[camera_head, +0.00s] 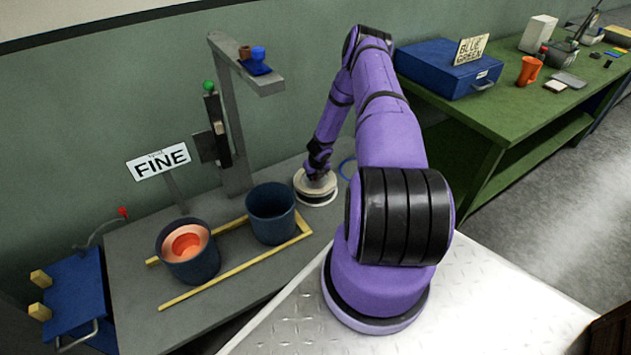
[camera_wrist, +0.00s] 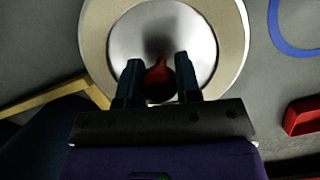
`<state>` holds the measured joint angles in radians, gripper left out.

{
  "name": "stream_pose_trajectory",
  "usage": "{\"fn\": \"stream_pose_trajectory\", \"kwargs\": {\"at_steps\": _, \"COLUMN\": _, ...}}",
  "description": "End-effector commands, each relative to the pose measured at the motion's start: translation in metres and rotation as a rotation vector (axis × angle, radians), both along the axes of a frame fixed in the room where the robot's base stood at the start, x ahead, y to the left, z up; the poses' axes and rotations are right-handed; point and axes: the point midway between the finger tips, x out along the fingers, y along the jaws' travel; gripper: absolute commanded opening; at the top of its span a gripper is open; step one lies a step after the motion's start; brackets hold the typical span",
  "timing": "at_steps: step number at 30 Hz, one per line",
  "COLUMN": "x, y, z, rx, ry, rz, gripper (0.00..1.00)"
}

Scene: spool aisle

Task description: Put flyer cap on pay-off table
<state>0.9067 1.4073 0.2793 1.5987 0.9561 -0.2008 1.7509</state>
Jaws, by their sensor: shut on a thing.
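A silvery domed disc with a red knob, which looks like the flyer cap (camera_wrist: 190,35), fills the upper middle of the wrist view. A cream round flange (camera_wrist: 97,30) surrounds it; in the head view this is a pale spool-like piece (camera_head: 317,198) on the grey table (camera_head: 235,292) by the FINE sign. My gripper (camera_head: 320,174) points down over it. In the wrist view its fingers (camera_wrist: 158,64) are shut on the red knob. The cap's top is mostly hidden by my gripper in the head view. I cannot tell which table is the pay-off table.
Two dark blue pots stand on the grey table, one empty (camera_head: 271,228) and one with copper-orange inside (camera_head: 204,270), beside a yellow frame (camera_head: 232,284). A grey post (camera_head: 232,130) rises behind. A blue ring (camera_wrist: 275,30) lies nearby. A green bench (camera_head: 510,105) holds a blue case (camera_head: 440,70).

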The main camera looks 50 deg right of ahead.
Motion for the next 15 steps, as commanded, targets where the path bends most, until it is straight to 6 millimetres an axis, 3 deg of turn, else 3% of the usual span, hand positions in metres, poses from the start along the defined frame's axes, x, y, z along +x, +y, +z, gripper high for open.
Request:
{"fn": "stream_pose_trajectory", "kwargs": {"at_steps": 3, "x": -0.003, "y": 0.002, "z": -0.022, "rx": 0.005, "ry": 0.004, "rz": -0.001, "gripper": 0.01}}
{"fn": "stream_pose_trajectory", "kwargs": {"at_steps": 6, "x": -0.003, "y": 0.001, "z": -0.031, "rx": 0.004, "ry": 0.004, "rz": -0.003, "gripper": 0.01}}
{"fn": "stream_pose_trajectory", "kwargs": {"at_steps": 15, "x": -0.003, "y": 0.001, "z": -0.033, "rx": 0.004, "ry": 0.004, "rz": -0.002, "gripper": 0.01}}
